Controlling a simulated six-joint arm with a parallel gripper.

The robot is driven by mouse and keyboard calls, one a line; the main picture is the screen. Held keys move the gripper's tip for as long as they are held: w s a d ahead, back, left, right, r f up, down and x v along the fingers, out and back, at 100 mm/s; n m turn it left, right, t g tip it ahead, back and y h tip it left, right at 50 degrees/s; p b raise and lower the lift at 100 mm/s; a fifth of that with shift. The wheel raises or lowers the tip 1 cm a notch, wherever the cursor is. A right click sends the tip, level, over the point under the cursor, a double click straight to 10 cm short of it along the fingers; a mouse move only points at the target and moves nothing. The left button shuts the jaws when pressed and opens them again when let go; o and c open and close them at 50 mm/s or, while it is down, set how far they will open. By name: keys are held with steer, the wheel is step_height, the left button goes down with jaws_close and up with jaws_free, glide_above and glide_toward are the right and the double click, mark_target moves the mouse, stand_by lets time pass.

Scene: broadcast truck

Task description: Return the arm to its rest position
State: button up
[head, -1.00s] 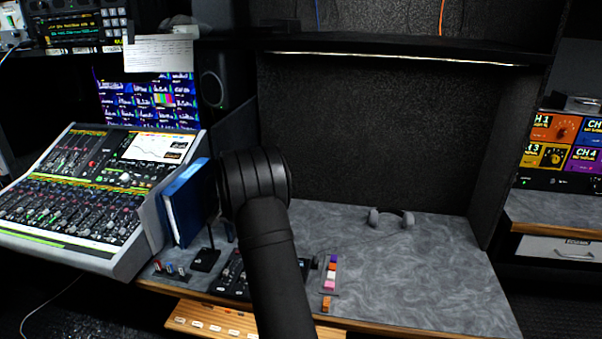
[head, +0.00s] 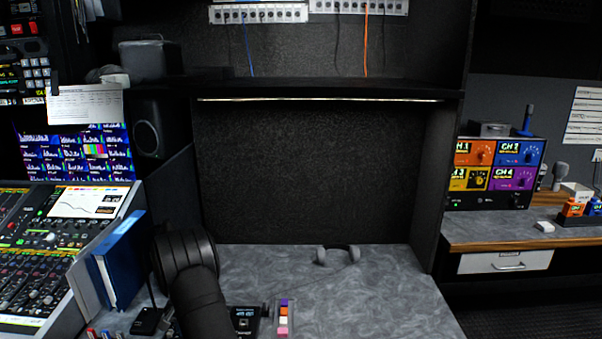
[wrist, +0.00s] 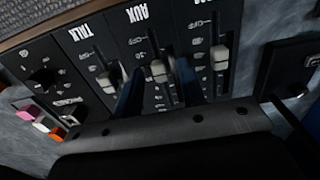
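My arm rises from the bottom edge left of centre in the head view and hides my gripper there. In the wrist view my gripper (wrist: 160,88) shows two dark blue fingers spread apart, with nothing held between them. They point at a small black fader panel (wrist: 100,62) with TALK and AUX labels. The AUX fader knob (wrist: 159,71) appears in the gap between the fingers; I cannot tell how close they are to it. In the head view part of this panel (head: 246,318) shows right of my arm.
A blue binder (head: 122,258) and mixing console (head: 45,255) stand left of my arm. Coloured blocks (head: 283,318) lie right of the panel. A headset (head: 338,255) lies farther back on the grey desk (head: 370,300). The desk's right part is clear. A shelf (head: 330,88) spans above.

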steer(key=shift+s, duration=0.15)
steer(key=shift+r, duration=0.1)
steer(key=shift+w+r, duration=0.2)
steer(key=shift+r, duration=0.05)
step_height(320, 180, up, 17)
step_height(320, 180, down, 18)
steer(key=shift+s+r, duration=0.1)
steer(key=shift+r, duration=0.05)
steer(key=s, duration=0.3)
steer(key=shift+s+r, duration=0.15)
steer(key=shift+s, duration=0.25)
step_height(320, 180, up, 18)
steer(key=n, duration=1.2)
steer(key=shift+w, duration=0.15)
